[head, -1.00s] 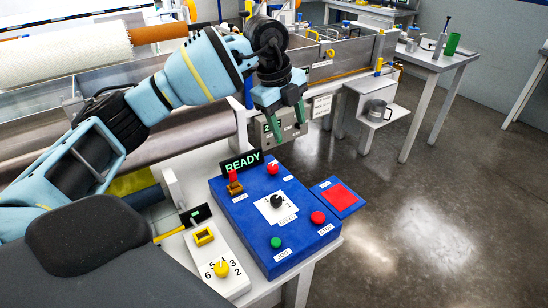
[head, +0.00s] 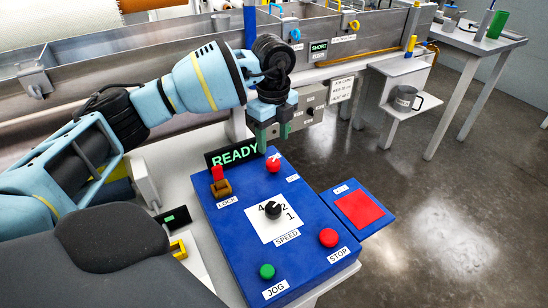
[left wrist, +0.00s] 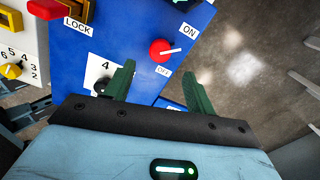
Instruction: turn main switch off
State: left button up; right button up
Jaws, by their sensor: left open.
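The main switch is a red round knob with a white pointer line, at the far end of the blue control panel (head: 235,235). The knob (head: 273,164) also shows in the left wrist view (left wrist: 159,52), between an ON label (left wrist: 188,28) and an OFF label (left wrist: 163,73). There its pointer points right, nearer ON. My left gripper (head: 272,140) is open and empty, just beyond the knob in the head view. In the left wrist view its two green fingers (left wrist: 158,75) are spread, one on each side below the knob, apart from it. My right gripper is out of view.
A READY display (head: 234,153) stands at the panel's far left edge. A red LOCK lever (head: 218,174), black SPEED knob (head: 273,210), green JOG button (head: 267,271) and red STOP button (head: 328,237) are close by. A red pad (head: 358,210) lies right of the panel.

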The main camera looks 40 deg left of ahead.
aim_at(273, 162)
pick_arm(q)
notch_tip(273, 162, down, 7)
jog(key=shift+f, duration=0.1)
dwell(0.3)
jog(key=shift+c, duration=0.8)
jog(key=c, duration=0.8)
